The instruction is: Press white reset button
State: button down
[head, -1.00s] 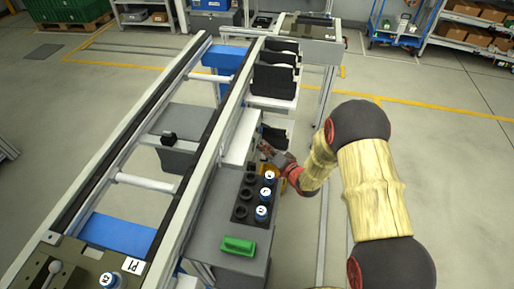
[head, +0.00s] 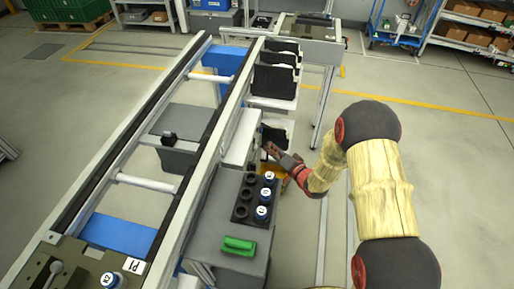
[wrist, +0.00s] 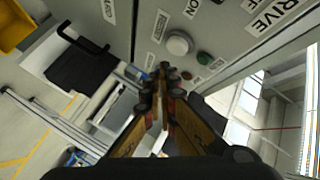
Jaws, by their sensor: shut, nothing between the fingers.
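In the head view my gripper (head: 268,149) is beside the conveyor's right side, near the light grey box (head: 240,138). The button face is not visible there.
A green button (wrist: 203,57) and a small red one (wrist: 187,76) sit close to the white button. A black rack (head: 241,200) with blue-and-white capped pieces and a green block (head: 238,244) lie nearer on the grey bench. Open floor lies right of the arm.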

jog(key=d, duration=0.4)
jog(key=shift+s, duration=0.4)
